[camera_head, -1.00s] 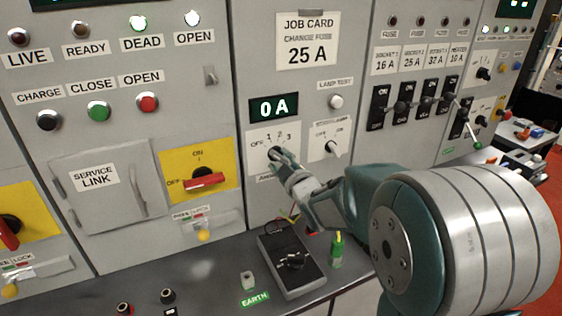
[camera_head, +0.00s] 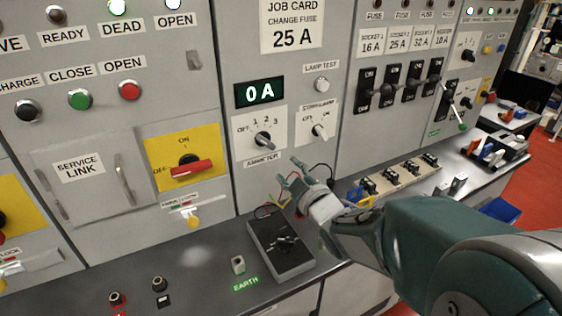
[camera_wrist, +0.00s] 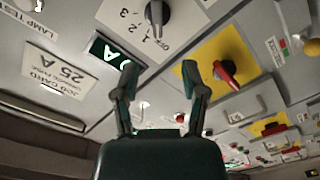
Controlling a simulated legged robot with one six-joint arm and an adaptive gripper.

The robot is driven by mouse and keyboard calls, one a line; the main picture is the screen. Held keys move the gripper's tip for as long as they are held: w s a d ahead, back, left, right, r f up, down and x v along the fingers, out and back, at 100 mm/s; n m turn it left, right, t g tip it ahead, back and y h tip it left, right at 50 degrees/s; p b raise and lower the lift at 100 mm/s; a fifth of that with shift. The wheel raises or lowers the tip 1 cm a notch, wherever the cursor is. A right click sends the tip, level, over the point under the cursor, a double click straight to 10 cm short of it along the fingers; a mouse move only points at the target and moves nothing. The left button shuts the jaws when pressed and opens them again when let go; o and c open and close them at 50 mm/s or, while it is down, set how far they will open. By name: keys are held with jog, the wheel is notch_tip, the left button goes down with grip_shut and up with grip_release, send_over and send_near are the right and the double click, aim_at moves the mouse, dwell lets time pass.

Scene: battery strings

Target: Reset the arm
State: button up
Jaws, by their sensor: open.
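My gripper (camera_head: 291,178) is open and empty in the head view, in front of the cabinet and above the bench. It is apart from the ammeter selector knob (camera_head: 264,140), below and to the right of it. In the wrist view my gripper (camera_wrist: 161,80) has its two fingers spread, with nothing between them. The selector knob (camera_wrist: 156,14) and the yellow-backed red switch (camera_wrist: 228,73) show beyond the fingers. My arm reaches in from the lower right of the head view.
A dark meter box (camera_head: 281,247) lies on the bench (camera_head: 195,262) under my gripper. Fuse holders (camera_head: 392,177) stand to the right, and a blue bin (camera_head: 500,210) sits farther right. A yellow panel with a red switch (camera_head: 190,166) is left. The bench front left is partly clear.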

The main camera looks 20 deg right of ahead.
jog(key=shift+s, duration=0.3)
jog(key=s+a+f+m+g+h, duration=0.1)
jog(key=s+m+g, duration=0.4)
jog(key=s, duration=0.6)
jog(key=s+a+f+m+g+h, duration=0.1)
jog(key=s+m+g+h, duration=0.1)
jog(key=s+m+g, duration=0.4)
jog(key=s+g, duration=0.1)
jog(key=s, duration=0.3)
jog(key=shift+s+f, duration=0.2)
jog(key=shift+s, duration=0.15)
jog(key=shift+a, duration=0.1)
dwell(0.3)
